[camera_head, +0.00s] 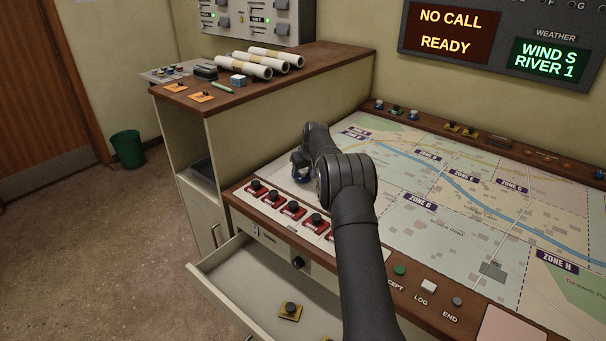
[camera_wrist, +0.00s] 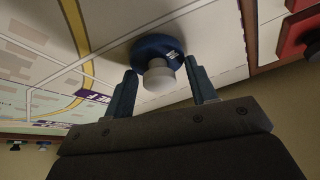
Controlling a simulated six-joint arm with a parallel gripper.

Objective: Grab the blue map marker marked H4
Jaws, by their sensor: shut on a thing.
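A round blue map marker (camera_wrist: 152,45) with a pale grey knob (camera_wrist: 159,76) shows in the wrist view at the map's edge. It carries a small white label whose text I cannot make out. My gripper (camera_wrist: 162,86) has one finger on each side of the knob and is shut on it. The blue base is beyond the fingertips, close to the map surface; I cannot tell if it touches. In the head view my gripper (camera_head: 300,166) is over the map's left end, behind the row of red markers, and my wrist mostly hides the marker.
Several red markers (camera_head: 292,209) with black knobs line the console's front left edge. An open drawer (camera_head: 245,285) below holds a yellow marker (camera_head: 290,311). More small markers (camera_head: 397,110) stand along the map's back edge. The map (camera_head: 470,220) to the right is mostly clear.

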